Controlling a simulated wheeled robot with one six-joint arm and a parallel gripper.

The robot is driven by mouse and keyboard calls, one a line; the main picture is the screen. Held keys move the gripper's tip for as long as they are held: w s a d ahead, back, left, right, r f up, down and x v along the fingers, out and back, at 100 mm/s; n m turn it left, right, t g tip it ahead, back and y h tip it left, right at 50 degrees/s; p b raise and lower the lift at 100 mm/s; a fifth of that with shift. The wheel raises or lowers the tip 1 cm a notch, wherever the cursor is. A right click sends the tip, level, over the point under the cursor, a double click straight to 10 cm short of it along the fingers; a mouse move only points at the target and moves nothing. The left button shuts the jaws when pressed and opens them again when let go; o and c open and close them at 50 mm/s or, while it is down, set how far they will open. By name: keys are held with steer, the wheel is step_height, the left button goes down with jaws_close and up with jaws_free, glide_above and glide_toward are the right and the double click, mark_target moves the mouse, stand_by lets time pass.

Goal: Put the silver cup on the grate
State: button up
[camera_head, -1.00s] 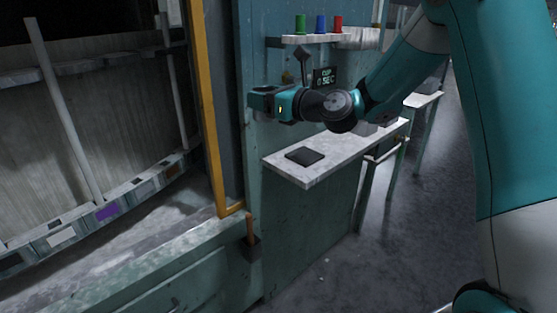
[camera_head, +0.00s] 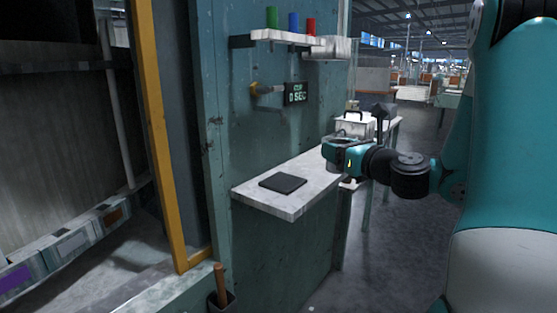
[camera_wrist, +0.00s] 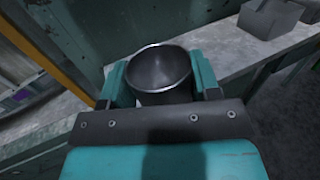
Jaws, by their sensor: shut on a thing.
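The silver cup (camera_wrist: 160,72) is upright and empty between the two teal fingers of my gripper (camera_wrist: 160,82) in the wrist view. The fingers press on its sides, and its open rim faces the camera. A flat black square plate (camera_head: 283,183), which looks like the grate, lies bare on the shelf's left end, left of my gripper.
The pale shelf (camera_head: 255,198) runs along the teal wall. Above the plate are a spout (camera_head: 259,89) and a display (camera_head: 296,93) reading "CUP 0 SEC". A white box (camera_head: 354,124) with a handle stands behind my gripper. A yellow post (camera_head: 160,130) stands left.

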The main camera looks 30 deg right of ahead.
steer(key=w+a+p, duration=0.3)
steer(key=w, duration=0.4)
steer(key=w+a+p, duration=0.2)
steer(key=w+p, duration=0.1)
steer(key=w, duration=0.4)
steer(key=f+b, duration=0.1)
steer(key=f, duration=0.1)
steer(key=f+b, duration=0.4)
steer(key=f, duration=0.1)
steer(key=shift+w, duration=0.4)
steer(key=shift+w+a, duration=0.1)
steer(key=shift+w, duration=0.05)
